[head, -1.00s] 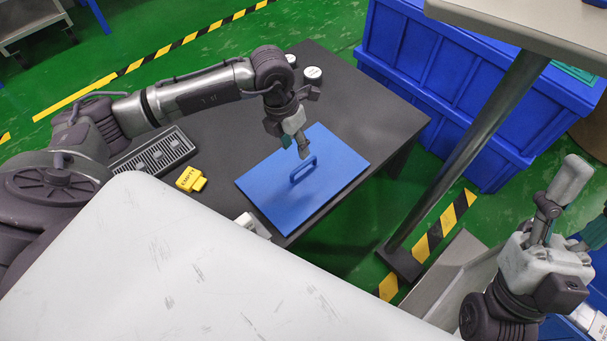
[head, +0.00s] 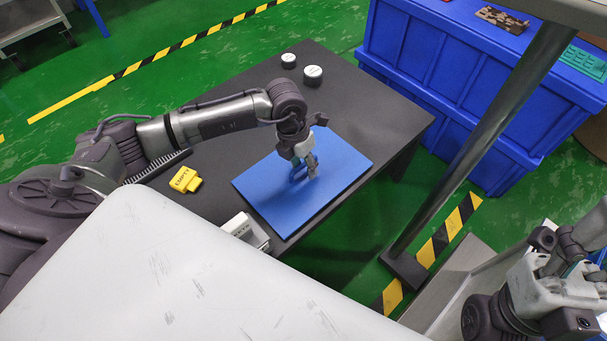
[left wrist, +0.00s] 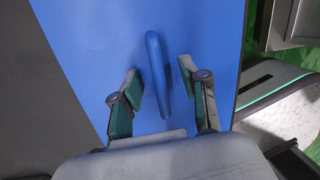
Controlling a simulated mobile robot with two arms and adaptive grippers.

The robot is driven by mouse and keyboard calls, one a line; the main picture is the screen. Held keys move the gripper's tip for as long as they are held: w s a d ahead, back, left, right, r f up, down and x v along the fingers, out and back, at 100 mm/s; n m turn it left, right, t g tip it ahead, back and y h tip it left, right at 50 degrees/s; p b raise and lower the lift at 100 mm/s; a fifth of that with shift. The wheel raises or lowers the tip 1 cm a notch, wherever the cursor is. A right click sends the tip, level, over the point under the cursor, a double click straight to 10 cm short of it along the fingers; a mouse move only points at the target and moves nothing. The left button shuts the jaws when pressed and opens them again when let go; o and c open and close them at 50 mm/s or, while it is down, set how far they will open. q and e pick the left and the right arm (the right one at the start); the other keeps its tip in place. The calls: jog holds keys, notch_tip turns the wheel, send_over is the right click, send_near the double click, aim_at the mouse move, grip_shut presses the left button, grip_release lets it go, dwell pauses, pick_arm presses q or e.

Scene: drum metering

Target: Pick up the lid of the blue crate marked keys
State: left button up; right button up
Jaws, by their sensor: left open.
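The blue lid (head: 335,160) lies flat on the dark table, and its raised handle stands near its middle. In the left wrist view the blue lid (left wrist: 95,50) fills the middle, and its handle (left wrist: 156,70) lies between my open fingers. My left gripper (head: 305,170) is over the lid at the handle and hides most of it in the head view. The left gripper (left wrist: 162,85) is open, with a gap on each side of the handle. My right gripper (head: 575,255) is at the right edge, partly cut off. No keys marking is legible.
The dark table (head: 385,115) carries a yellow EMPTY tag (head: 186,179), two dark round pots with white tops (head: 313,75) and a white block (head: 238,225) near the lid. Large blue crates (head: 440,80) stand at the back right behind a metal post (head: 490,130).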

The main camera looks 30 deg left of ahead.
pick_arm(q)
jog(key=shift+r, duration=0.1)
grip_shut()
dwell(0.3)
